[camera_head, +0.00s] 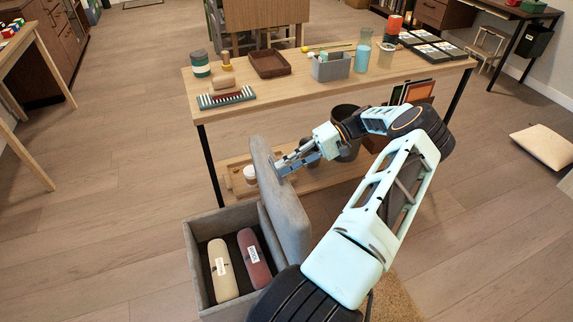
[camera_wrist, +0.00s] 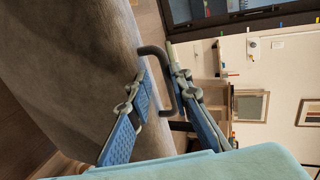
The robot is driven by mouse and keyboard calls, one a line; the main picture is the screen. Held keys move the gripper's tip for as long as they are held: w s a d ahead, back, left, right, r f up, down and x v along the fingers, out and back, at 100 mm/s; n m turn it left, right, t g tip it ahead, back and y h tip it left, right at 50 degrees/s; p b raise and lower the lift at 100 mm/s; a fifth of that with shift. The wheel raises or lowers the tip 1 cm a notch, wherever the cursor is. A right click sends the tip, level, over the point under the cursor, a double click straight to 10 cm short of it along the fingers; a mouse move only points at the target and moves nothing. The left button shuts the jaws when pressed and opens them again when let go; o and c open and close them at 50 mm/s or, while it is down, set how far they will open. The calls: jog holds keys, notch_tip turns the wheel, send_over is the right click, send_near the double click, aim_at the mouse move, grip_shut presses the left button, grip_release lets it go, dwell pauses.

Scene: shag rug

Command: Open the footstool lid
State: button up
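The grey footstool (camera_head: 192,262) stands open at the lower middle of the head view. Its padded lid (camera_head: 276,200) is raised, roughly upright, on the box's right side. In the wrist view the lid (camera_wrist: 75,70) fills the left, with a dark C-shaped handle (camera_wrist: 168,82) on its face. My gripper (camera_head: 287,165) is at the lid's far side. In the wrist view my gripper (camera_wrist: 156,64) has its blue-padded fingers apart, one inside the handle loop and one outside, close to the bar. Firm contact cannot be told.
Inside the box lie a cream labelled roll (camera_head: 222,270) and a reddish one (camera_head: 254,258). A wooden table (camera_head: 300,92) with several items stands just beyond; its lower shelf holds a white cup (camera_head: 250,174) and a dark bin (camera_head: 347,128). Floor left of the footstool is clear.

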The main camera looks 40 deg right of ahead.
jog(key=shift+s+r, duration=0.1)
dwell(0.3)
jog(key=v, duration=1.1)
jog(key=shift+d+r, duration=0.25)
jog(key=shift+d, duration=0.1)
jog(key=shift+s, duration=0.1)
